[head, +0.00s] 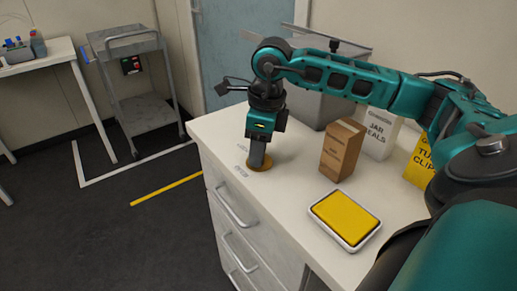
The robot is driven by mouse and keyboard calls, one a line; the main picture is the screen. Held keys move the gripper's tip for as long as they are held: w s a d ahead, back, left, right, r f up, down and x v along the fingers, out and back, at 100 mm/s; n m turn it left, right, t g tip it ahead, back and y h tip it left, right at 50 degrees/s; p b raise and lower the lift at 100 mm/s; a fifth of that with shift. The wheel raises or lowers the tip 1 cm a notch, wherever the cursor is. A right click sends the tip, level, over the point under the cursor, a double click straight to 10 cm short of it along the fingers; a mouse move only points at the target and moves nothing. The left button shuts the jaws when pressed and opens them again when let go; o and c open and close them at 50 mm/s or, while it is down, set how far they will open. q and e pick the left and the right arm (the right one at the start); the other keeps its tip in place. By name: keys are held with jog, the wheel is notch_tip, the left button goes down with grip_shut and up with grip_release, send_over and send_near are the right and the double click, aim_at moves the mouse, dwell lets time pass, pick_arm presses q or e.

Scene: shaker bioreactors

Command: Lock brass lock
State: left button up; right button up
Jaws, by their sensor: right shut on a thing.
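The brass lock (267,163) shows as a small round brass piece on the white counter top, near its left front edge. My right gripper (257,160) points straight down onto it and is shut on it. The fingers hide the middle of the lock, so only its brass rim shows and how far it is turned cannot be seen. My left gripper is not in view.
On the white counter (290,185) stand a brown box (341,150), a white jar seals box (380,138), a yellow box (425,163) and a yellow-topped tray (345,217). A grey case (320,105) stands behind. A grey cart (140,85) stands on the floor at left.

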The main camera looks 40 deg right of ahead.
jog(key=shift+s+a+f+n, duration=0.1)
jog(key=shift+s+f+n, duration=0.15)
jog(key=shift+n, duration=0.35)
